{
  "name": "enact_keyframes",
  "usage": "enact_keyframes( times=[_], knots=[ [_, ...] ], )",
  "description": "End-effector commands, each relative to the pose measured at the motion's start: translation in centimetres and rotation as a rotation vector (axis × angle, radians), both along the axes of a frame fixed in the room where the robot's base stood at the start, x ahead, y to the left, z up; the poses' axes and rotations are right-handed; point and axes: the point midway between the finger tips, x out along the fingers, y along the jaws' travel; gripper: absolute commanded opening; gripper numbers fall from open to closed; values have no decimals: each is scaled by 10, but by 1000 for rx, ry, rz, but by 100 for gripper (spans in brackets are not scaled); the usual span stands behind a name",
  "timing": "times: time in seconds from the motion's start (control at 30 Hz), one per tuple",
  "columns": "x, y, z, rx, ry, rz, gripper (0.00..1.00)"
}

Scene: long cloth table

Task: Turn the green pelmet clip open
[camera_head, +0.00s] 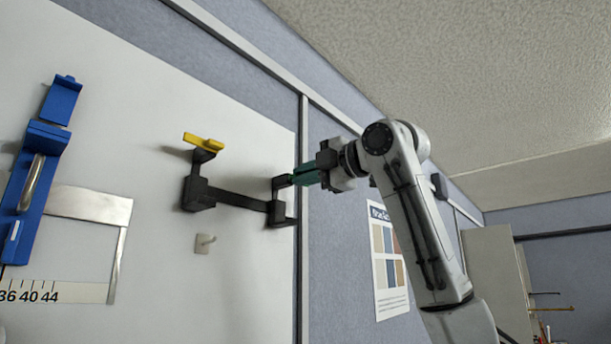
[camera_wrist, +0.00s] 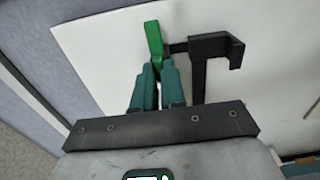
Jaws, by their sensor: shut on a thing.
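The green pelmet clip (camera_wrist: 154,40) shows in the wrist view as a narrow bright green bar, standing out beside a black bracket (camera_wrist: 208,45). My gripper (camera_wrist: 157,70) has teal fingers closed around the near end of the green clip. In the head view, my gripper (camera_head: 300,177) is at the right end of the black bracket (camera_head: 240,201) on the white board. There the fingers cover the green clip, so I cannot make it out or tell its exact angle.
A yellow clip (camera_head: 204,142) sits on the bracket's left end. A blue fixture with a metal handle (camera_head: 31,182) and a metal square (camera_head: 92,206) are at the left. A colour chart (camera_head: 388,262) hangs right of the board.

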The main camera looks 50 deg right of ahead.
Motion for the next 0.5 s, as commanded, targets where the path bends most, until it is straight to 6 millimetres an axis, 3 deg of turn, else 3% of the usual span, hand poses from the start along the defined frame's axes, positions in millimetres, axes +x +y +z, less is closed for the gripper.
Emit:
enact_keyframes(
  times=[0.27,0.3,0.5],
  knots=[
    [0,1,-2,-4,5,2,0],
    [0,1,-2,-4,6,2,12],
    [0,1,-2,-2,4,1,31]
  ],
)
